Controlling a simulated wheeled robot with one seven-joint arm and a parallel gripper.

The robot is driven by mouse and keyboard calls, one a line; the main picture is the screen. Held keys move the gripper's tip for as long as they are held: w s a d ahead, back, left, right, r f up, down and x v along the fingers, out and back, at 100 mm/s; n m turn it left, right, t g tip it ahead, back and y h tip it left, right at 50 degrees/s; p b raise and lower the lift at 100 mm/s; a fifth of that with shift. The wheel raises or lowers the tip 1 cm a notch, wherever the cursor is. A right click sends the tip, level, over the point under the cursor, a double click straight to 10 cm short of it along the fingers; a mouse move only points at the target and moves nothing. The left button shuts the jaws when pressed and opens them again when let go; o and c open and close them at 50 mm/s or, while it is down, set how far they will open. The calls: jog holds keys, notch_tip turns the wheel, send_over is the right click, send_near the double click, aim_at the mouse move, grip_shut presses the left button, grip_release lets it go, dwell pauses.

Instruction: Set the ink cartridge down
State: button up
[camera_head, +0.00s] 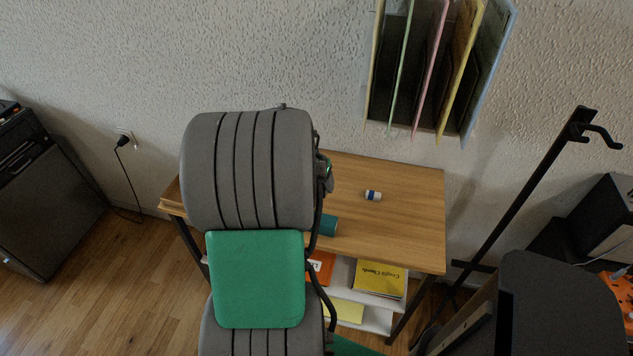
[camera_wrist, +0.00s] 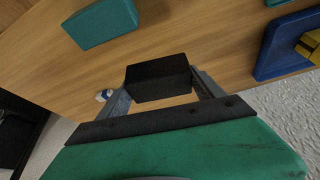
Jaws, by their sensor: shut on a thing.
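The ink cartridge, a black block (camera_wrist: 158,76), is between the two grey fingers of my gripper (camera_wrist: 160,88) in the wrist view. My gripper is shut on it. The wooden desk top (camera_wrist: 190,30) lies beyond the cartridge. I cannot tell whether the cartridge touches the desk. In the head view my arm hides both the gripper and the cartridge; the desk (camera_head: 410,220) shows to the right of the arm.
A small white-and-blue item (camera_head: 373,195) lies on the desk. A teal block (camera_wrist: 100,22) and a blue object (camera_wrist: 285,45) with a yellow piece are near the gripper. The desk's right part is mostly clear. A file rack (camera_head: 372,85) hangs above.

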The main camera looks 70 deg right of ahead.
jog(key=shift+w+d+f, duration=0.25)
jog(key=shift+d+f, duration=0.15)
jog(key=shift+f, duration=0.1)
jog(key=shift+w+d+f, duration=0.2)
jog(key=shift+d+f, duration=0.15)
jog(key=shift+f, duration=0.15)
jog(key=shift+d+f, duration=0.2)
jog(key=shift+f, duration=1.55)
jog(key=shift+f, duration=0.25)
jog(key=o, duration=1.5)
jog(key=shift+r, duration=0.15)
